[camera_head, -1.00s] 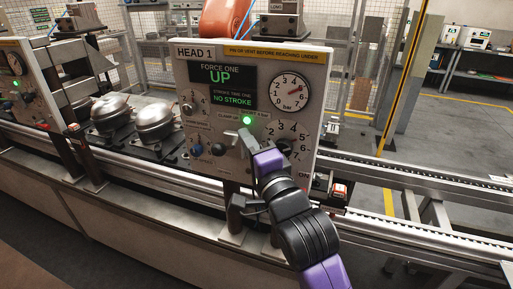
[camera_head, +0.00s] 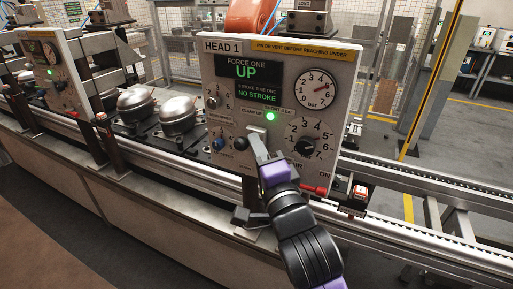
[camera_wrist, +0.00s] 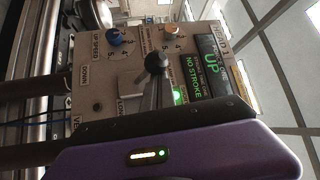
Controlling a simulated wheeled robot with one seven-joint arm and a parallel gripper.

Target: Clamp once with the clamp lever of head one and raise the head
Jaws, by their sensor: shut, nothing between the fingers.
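The head one panel (camera_head: 275,100) reads "FORCE ONE UP" and "NO STROKE". A green lamp (camera_head: 270,116) is lit beside the clamp label. My gripper (camera_head: 255,138) is shut and empty, with its grey fingertips in front of the lower middle of the panel, right of a black knob (camera_head: 240,143). In the wrist view a black ball (camera_wrist: 156,61) shows close to the grey fingers (camera_wrist: 147,92). I cannot tell whether this ball is the clamp lever's end, or whether my fingers touch it. My gripper hides part of the panel behind it.
A blue knob (camera_head: 218,143), a pressure gauge (camera_head: 316,88) and a black dial (camera_head: 305,148) are on the panel. A red handle (camera_head: 315,189) is at lower right. Two compressors (camera_head: 177,115) stand left on the line. A conveyor rail (camera_head: 430,195) runs right.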

